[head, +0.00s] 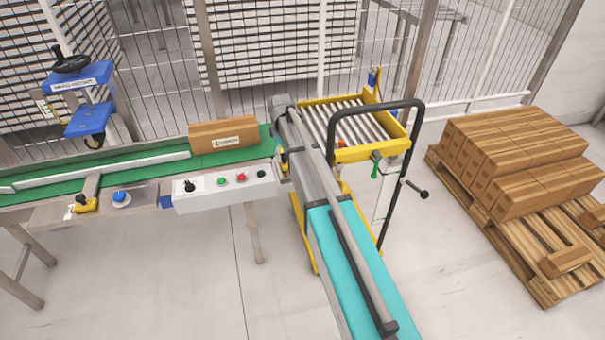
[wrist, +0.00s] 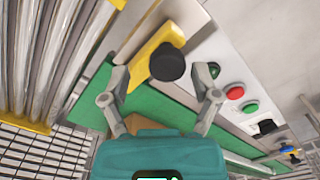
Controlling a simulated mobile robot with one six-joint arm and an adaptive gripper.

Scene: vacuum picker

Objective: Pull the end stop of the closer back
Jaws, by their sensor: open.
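The end stop shows in the wrist view as a yellow bar (wrist: 150,52) with a round black knob (wrist: 167,63), at the end of the closer's green belt (wrist: 150,108). My gripper (wrist: 161,82) is open, with its two grey fingers on either side of the knob in the picture. I cannot tell whether either finger touches it. In the head view my arm covers most of the end stop and the gripper. The closer's green belt (head: 150,172) runs in from the left, with a brown carton (head: 223,134) near its right end.
A white control panel (head: 225,190) with several buttons is fixed along the belt's front side. A yellow-framed roller table (head: 345,120) with a black handle frame (head: 415,130) stands beyond the belt's end. Stacked cartons (head: 515,155) lie on a pallet at right. Wire fencing closes the back.

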